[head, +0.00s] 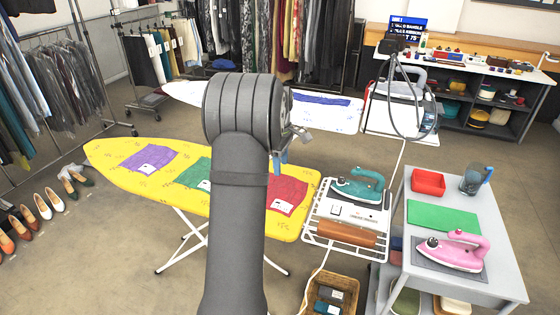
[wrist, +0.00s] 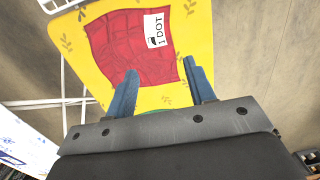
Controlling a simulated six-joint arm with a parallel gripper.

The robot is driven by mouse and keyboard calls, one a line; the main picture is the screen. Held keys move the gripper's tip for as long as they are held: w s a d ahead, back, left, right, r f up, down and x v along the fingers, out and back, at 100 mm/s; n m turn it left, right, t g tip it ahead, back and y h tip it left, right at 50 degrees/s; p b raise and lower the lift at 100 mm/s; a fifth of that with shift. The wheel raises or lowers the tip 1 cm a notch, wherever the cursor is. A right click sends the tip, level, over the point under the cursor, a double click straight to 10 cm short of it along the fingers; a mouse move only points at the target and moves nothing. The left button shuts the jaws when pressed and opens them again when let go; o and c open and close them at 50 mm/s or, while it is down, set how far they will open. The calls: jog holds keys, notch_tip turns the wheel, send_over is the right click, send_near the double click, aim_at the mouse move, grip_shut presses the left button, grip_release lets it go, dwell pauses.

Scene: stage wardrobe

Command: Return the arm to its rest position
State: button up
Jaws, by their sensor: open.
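My gripper (wrist: 162,85) is open and empty in the wrist view, its two blue fingers apart. It is above the yellow ironing board (head: 110,152), over the end with the red cloth (wrist: 108,45). The red cloth lies flat on the board with a white tag reading "1 DOT". In the head view my arm stands upright in the middle, and most of my gripper is hidden behind it; only a bit of blue finger shows at its right. The red cloth (head: 290,188) also shows there, partly behind my arm.
A purple cloth (head: 138,157) and a green cloth (head: 190,172) lie on the board. A teal iron (head: 358,188) stands on the rack right of it. A grey cart (head: 450,285) holds a pink iron (head: 452,252), red tray (head: 429,180) and jug (head: 475,180). A wicker basket (head: 332,280) stands below.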

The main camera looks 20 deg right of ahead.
jog(key=shift+w+r, duration=0.15)
jog(key=shift+r, duration=0.05)
jog(key=shift+f, duration=0.1)
dwell(0.4)
jog(key=s+d+f+g+h, duration=0.6)
jog(key=s+f+h, duration=0.2)
jog(key=s, duration=0.3)
jog(key=shift+s+d+f+n, duration=0.25)
jog(key=shift+s+f+n, duration=0.15)
jog(key=shift+f, duration=0.3)
jog(key=shift+w+a, duration=0.1)
